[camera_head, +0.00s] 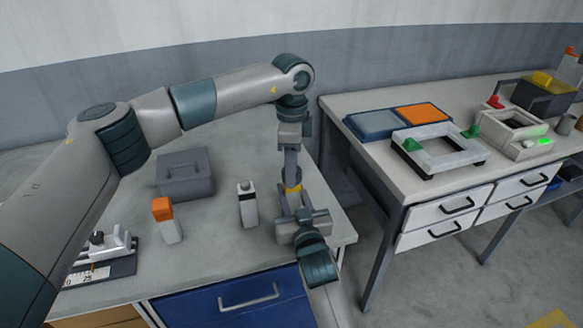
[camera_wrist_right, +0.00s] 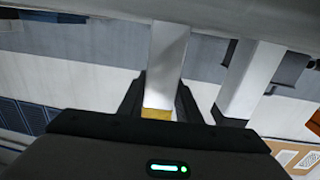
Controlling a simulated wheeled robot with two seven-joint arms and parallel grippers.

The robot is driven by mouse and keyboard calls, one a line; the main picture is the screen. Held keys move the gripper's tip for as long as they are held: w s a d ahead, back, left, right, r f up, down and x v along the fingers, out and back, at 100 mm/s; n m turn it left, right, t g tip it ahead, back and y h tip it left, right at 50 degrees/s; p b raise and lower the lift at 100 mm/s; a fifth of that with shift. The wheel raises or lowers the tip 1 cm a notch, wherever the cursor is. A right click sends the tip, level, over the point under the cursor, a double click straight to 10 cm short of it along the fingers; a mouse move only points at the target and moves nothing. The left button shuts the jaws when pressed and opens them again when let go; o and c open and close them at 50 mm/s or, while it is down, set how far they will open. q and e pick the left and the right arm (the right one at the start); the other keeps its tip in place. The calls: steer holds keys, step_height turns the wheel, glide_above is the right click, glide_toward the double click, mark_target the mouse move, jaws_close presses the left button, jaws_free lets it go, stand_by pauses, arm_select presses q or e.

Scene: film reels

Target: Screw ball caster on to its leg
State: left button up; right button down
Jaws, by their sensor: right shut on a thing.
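My left gripper (camera_head: 291,146) points down over the right part of the table; I cannot tell whether its jaws are open or shut. A narrow grey piece with a yellow band (camera_head: 292,188) stands upright between it and my right gripper (camera_head: 298,212) below. In the right wrist view, my right gripper (camera_wrist_right: 158,100) is shut on a pale post (camera_wrist_right: 168,60) with a yellow end (camera_wrist_right: 157,114) close to the palm. This post looks like the leg. I cannot make out the ball caster or any thread; the grippers hide that spot.
On the table (camera_head: 215,245) stand a grey box (camera_head: 185,177), an orange-topped bottle (camera_head: 166,222) and a white-and-black container (camera_head: 248,205). A second table (camera_head: 345,105) at right carries trays, a white frame (camera_head: 437,150) and a device (camera_head: 512,133). A floor gap lies between the tables.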

arm_select(q)
steer(key=m, duration=0.5)
steer(key=shift+m, duration=0.3)
steer(key=m, duration=1.1)
steer(key=shift+m, duration=0.4)
steer(key=m, duration=0.5)
steer(key=shift+f+m, duration=0.1)
steer(key=shift+m, duration=0.3)
steer(key=m, duration=0.6)
steer(key=shift+w, duration=0.1)
steer(key=m, duration=0.5)
steer(key=shift+m, duration=0.4)
steer(key=m, duration=1.2)
steer(key=o, duration=1.2)
steer(key=shift+f, duration=0.1)
